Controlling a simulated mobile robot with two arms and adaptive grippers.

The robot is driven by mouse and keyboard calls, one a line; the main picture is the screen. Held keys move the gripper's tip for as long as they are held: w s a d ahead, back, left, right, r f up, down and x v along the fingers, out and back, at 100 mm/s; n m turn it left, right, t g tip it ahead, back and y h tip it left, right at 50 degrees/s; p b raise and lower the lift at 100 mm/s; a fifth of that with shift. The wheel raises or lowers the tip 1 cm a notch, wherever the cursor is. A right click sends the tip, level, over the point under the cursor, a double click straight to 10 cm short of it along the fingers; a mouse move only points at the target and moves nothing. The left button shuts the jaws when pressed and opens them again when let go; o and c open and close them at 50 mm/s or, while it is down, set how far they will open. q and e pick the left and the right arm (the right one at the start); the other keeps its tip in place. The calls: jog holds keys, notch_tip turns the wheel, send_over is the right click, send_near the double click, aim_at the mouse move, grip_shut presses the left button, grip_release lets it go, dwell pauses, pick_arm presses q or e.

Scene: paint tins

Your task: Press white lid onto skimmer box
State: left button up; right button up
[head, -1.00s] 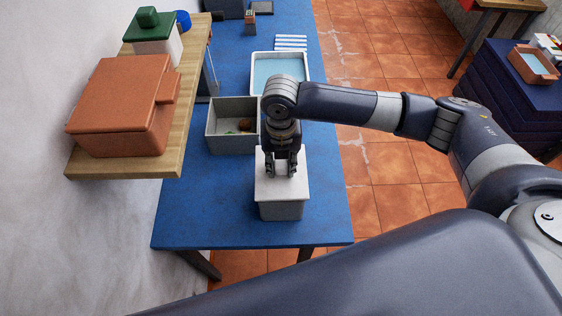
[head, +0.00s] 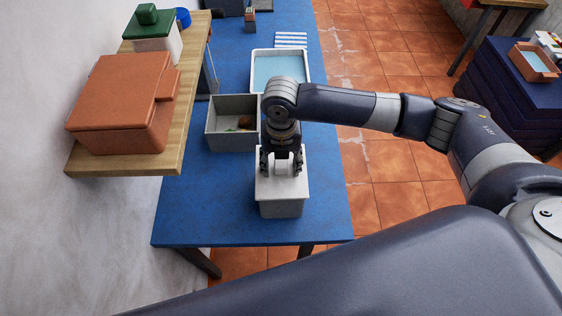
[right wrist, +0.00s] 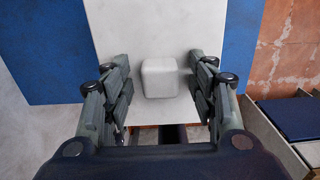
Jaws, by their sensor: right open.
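The white lid (head: 283,188) lies flat on top of the pale grey skimmer box (head: 282,209), near the front end of the blue table. I cannot tell whether it is pressed fully down. My right gripper (head: 281,170) points down over the lid, open, with a finger on each side of its square knob. In the right wrist view the knob (right wrist: 160,78) stands between the spread fingers (right wrist: 160,95), with gaps on both sides. The lid's white top (right wrist: 150,30) fills the middle there. My left gripper is not in view.
An open grey box (head: 232,139) with small items inside stands just behind and left. A white tray with blue liquid (head: 280,70) is farther back. A wooden shelf (head: 165,160) on the left carries a terracotta box (head: 120,105). The blue table (head: 215,215) is clear in front.

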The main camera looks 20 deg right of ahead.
aim_at(281, 164)
notch_tip(281, 164, up, 12)
dwell(0.6)
jog(key=shift+f, duration=0.1)
dwell(0.4)
